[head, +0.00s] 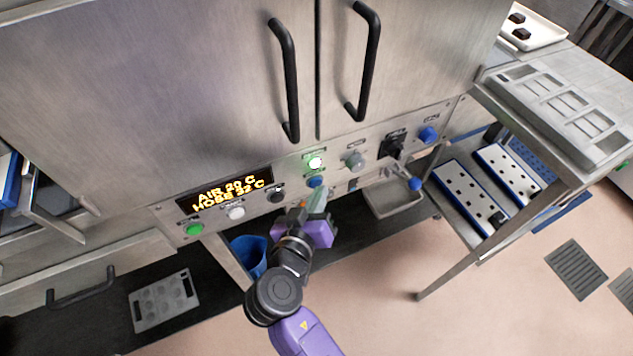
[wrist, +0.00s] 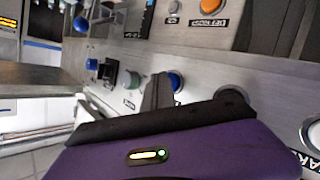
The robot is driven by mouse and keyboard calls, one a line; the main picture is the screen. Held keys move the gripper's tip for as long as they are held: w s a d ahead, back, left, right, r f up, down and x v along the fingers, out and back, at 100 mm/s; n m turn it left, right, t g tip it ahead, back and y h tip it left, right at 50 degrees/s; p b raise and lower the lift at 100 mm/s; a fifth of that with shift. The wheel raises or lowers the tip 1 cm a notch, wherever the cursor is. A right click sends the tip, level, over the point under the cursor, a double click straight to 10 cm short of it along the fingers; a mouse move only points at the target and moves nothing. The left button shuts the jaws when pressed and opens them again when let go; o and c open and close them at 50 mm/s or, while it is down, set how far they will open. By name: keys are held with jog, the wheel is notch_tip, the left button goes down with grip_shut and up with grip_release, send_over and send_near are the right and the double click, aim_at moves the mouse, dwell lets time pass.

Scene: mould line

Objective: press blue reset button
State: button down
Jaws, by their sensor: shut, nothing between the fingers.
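The small blue button (head: 314,181) sits on the steel control panel, just below a lit green button. It also shows in the wrist view (wrist: 177,82), partly hidden behind my fingers. My gripper (head: 318,196) is shut and empty, its tips pointing at the panel just below the blue button. In the wrist view the dark fingers (wrist: 158,90) overlap the button's edge. I cannot tell whether they touch it. The button's label is not readable.
A blue-handled valve (head: 414,184) sticks out at right above a small tray (head: 393,207). A blue bin (head: 248,257) stands below.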

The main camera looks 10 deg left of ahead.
jog(key=shift+s+d, duration=0.3)
jog(key=shift+s, duration=0.1)
jog(key=s+d, duration=0.2)
jog(key=s, duration=0.2)
jog(key=shift+s+d+p, duration=0.1)
jog(key=shift+d+p, duration=0.3)
jog(key=shift+a, duration=0.1)
dwell(0.8)
